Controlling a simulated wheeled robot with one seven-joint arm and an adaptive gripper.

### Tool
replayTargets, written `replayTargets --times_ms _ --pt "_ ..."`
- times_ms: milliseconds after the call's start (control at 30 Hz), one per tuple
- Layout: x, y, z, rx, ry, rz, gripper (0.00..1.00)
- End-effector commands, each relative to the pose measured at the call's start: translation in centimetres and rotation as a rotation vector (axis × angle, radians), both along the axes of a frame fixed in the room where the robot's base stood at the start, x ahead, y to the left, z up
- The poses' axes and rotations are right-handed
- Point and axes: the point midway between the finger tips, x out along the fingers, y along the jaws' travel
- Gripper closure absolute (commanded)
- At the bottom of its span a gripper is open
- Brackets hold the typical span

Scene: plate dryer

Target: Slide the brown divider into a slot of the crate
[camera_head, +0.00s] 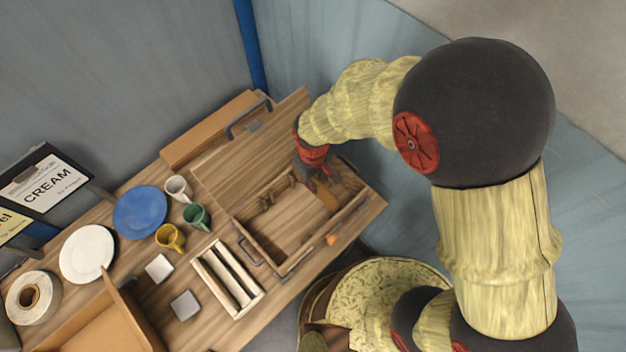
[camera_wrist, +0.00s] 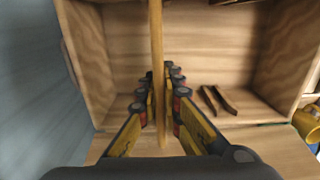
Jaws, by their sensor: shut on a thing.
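The wooden crate (camera_head: 284,266) stands open on the table, with dark handles on its ends. My gripper (camera_head: 322,182) is over the crate's far right part in the head view. In the wrist view my gripper (camera_wrist: 160,105) is shut on the brown divider (camera_wrist: 157,40), a thin board seen edge-on between the fingers. The crate's walls (camera_wrist: 88,60) rise on both sides of it in that view. The divider's lower edge and any slot it meets are hidden, so I cannot tell whether it is seated. In the head view my arm hides much of the divider.
A blue plate (camera_head: 140,212), a white plate (camera_head: 87,253) and several mugs, including a green mug (camera_head: 196,217), stand left of the crate. A slatted wooden rack (camera_head: 228,278) lies near its front left.

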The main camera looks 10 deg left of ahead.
Motion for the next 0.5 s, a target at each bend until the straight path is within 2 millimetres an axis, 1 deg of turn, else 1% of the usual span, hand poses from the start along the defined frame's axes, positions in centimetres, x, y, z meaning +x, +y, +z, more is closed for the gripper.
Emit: replayTargets --times_ms 33,500 --pt "0.0 0.0 -0.4 0.0 0.0 0.0 1.0" --pt "0.0 0.0 -3.0 -0.001 0.001 0.0 1.0"
